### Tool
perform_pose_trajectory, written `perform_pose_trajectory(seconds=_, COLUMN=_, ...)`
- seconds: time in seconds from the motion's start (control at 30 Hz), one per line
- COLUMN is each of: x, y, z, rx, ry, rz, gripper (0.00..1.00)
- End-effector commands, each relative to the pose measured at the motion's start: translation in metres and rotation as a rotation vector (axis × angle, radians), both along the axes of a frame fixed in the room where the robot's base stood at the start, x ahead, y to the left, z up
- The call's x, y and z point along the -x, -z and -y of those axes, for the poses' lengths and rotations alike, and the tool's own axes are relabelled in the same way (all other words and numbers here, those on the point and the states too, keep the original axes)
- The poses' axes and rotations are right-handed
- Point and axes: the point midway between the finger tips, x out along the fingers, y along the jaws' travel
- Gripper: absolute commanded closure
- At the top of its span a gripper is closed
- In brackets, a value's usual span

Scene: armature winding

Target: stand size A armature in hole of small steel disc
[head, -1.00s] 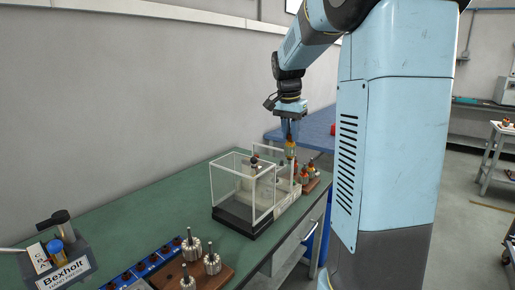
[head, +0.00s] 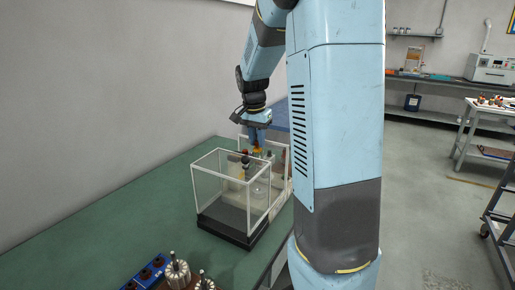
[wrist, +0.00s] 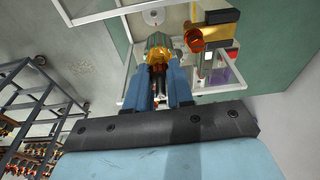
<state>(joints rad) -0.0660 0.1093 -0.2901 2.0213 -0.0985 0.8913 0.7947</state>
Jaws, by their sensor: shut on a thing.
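My gripper (head: 257,137) is shut on an armature (head: 257,151) with a yellow-orange winding, held at the back of the clear case. The wrist view shows the blue fingers (wrist: 159,90) closed around its shaft end and the green and yellow body (wrist: 159,46) extending beyond them. A pale round disc with a dark centre (wrist: 153,17) lies beyond the armature, apart from it; it may be the small steel disc. A pale round shape (head: 259,190) also shows through the case in the head view. I cannot read the armature's size.
A clear case with white edges and a black base (head: 226,232) stands on the green bench (head: 150,215). Another orange-ended piece (wrist: 196,40) is close to the right of the held armature. Steel-shafted armatures (head: 177,272) stand at the front. Bench left of the case is clear.

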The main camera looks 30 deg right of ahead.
Motion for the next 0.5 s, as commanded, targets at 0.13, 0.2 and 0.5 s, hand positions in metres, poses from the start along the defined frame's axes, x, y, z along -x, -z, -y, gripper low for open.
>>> perform_pose_trajectory(seconds=0.13, x=0.004, y=0.025, z=0.006, rx=0.0, ry=0.012, rz=-0.004, gripper=1.0)
perform_pose_trajectory(seconds=0.2, x=0.005, y=0.033, z=0.008, rx=0.0, ry=0.015, rz=-0.002, gripper=1.0)
perform_pose_trajectory(seconds=0.5, x=0.006, y=0.051, z=0.01, rx=0.0, ry=0.021, rz=-0.002, gripper=1.0)
